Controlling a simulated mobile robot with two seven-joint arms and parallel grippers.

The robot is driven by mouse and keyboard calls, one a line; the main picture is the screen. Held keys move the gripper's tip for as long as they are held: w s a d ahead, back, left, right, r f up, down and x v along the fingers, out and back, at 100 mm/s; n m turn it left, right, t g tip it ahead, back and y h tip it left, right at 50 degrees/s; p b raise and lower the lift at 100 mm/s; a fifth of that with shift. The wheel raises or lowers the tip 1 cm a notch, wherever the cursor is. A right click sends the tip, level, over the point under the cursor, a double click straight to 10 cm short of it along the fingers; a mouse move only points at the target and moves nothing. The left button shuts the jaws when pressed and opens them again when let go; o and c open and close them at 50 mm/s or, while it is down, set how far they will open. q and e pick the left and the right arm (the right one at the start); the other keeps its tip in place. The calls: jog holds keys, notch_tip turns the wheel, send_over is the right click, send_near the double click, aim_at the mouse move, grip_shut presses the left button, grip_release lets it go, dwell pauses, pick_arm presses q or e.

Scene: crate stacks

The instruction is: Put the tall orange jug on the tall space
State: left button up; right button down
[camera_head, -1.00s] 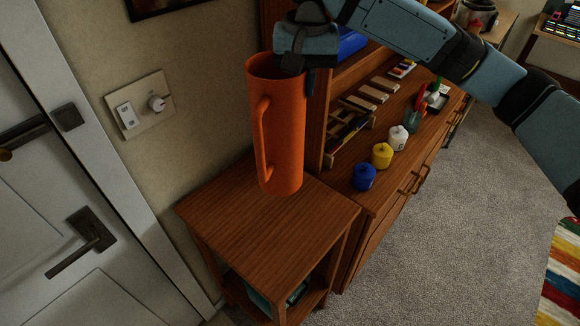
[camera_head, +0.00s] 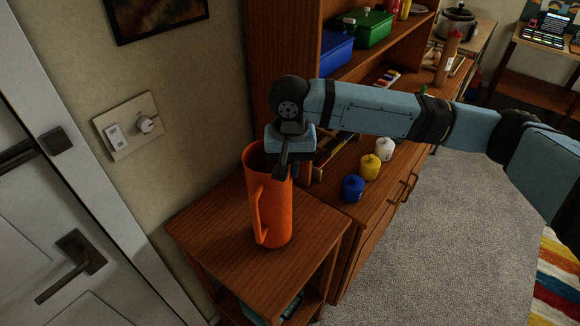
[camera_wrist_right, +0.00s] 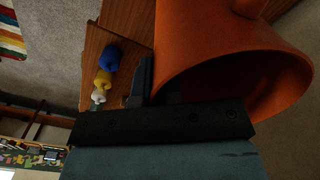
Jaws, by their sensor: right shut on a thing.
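The tall orange jug (camera_head: 272,208) is upright at the small wooden side table (camera_head: 205,222), its handle toward the left front. Its base appears to be on or just above the tabletop; I cannot tell which. My right gripper (camera_head: 283,168) is shut on the jug's rim at its right side. In the right wrist view the jug's wide mouth (camera_wrist_right: 225,50) fills the upper right, with the gripper (camera_wrist_right: 150,95) at its rim. My left gripper is not in view.
A wooden cabinet (camera_head: 375,215) stands right of the table, with blue (camera_head: 353,188), yellow (camera_head: 370,166) and white (camera_head: 384,149) small pots on it. Blue (camera_head: 325,52) and green (camera_head: 365,28) boxes sit on its shelf. A wall and door are at left.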

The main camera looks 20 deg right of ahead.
jog(key=shift+f, duration=0.4)
jog(key=c, duration=1.3)
grip_release()
jog(key=shift+f, duration=0.15)
